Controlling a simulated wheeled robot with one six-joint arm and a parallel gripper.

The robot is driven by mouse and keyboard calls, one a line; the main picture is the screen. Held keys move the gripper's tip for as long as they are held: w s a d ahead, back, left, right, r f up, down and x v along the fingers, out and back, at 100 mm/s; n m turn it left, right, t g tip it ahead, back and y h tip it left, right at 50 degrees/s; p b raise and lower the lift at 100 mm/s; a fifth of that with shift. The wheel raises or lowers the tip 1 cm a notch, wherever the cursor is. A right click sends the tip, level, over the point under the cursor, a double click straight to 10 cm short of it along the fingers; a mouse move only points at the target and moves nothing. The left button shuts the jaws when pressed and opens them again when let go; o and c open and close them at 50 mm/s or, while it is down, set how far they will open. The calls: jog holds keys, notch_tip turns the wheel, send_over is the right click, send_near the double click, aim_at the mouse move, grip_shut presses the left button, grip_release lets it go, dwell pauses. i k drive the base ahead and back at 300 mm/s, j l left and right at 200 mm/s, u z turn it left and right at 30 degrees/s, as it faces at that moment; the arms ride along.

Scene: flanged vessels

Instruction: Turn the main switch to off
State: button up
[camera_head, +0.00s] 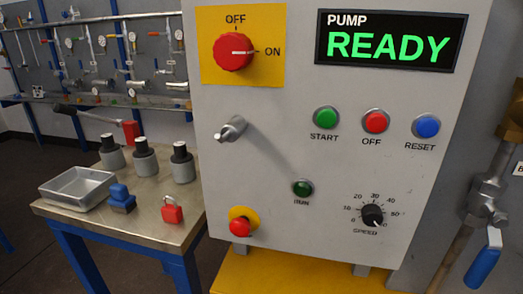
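The main switch (233,52) is a round red knob on a yellow plate (269,75) at the top left of the grey control panel (300,130). OFF is printed above the knob and ON to its right. The white mark on the knob points right, to ON. The display (390,42) on the panel reads PUMP READY in green and white. My gripper is not in view.
Green, red and blue buttons, a speed dial (372,215), a grey metal knob (231,129) and a red emergency button (240,227) sit on the panel. At left, a metal-topped table (150,222) holds a tray (78,187), a red padlock (172,210) and dark-topped cylinders.

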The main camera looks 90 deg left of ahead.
aim_at(233, 51)
jog(key=u, duration=2.55)
